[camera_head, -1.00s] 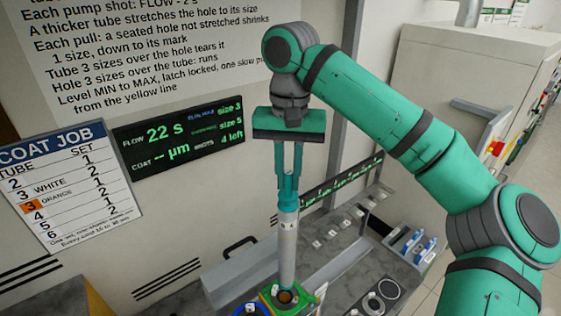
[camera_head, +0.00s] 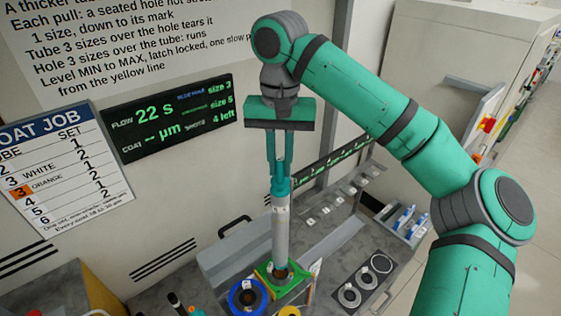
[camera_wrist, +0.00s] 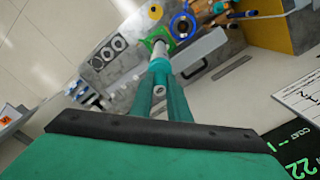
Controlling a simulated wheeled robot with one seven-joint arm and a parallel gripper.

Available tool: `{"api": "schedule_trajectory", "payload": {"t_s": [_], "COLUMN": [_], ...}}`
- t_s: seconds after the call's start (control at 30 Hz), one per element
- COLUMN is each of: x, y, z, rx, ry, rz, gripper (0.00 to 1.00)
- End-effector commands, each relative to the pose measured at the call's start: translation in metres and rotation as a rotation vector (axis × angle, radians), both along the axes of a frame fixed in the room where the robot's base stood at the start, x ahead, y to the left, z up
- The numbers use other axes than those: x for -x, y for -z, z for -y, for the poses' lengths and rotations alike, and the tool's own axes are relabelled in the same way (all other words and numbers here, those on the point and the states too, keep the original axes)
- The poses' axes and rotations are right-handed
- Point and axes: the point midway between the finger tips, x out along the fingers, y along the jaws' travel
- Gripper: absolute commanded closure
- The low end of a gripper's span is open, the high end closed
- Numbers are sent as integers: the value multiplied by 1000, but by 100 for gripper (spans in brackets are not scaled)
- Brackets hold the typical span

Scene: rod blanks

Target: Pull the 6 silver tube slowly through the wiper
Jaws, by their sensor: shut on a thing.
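A silver tube (camera_head: 281,237) stands upright in the head view, with its lower end at the dark opening of the green wiper fixture (camera_head: 265,271). My gripper (camera_head: 281,190) is shut on the upper end of the tube, with the fingers pointing down. In the wrist view the tube (camera_wrist: 159,50) runs away from my gripper (camera_wrist: 160,75) to the green fixture (camera_wrist: 150,45). Whether the tube's lower end is inside the opening or just above it I cannot tell. The number on the tube is too small to read.
A blue ring-shaped holder (camera_head: 248,297) is left of the fixture. Grey round parts (camera_head: 350,297) lie to the right. A display (camera_head: 172,118) reads flow 22 s, with no coat value. A job chart (camera_head: 62,173) hangs left. A grey handled box (camera_head: 235,255) stands behind.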

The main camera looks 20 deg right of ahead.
Motion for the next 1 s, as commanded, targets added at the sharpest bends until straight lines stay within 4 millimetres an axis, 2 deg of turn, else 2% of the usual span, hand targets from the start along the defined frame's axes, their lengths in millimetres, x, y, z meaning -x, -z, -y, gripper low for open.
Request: {"api": "schedule_trajectory", "payload": {"t_s": [1.0], "x": [2], "y": [7], "z": [0], "rx": [0], "ry": [2], "rz": [0], "gripper": [100]}}
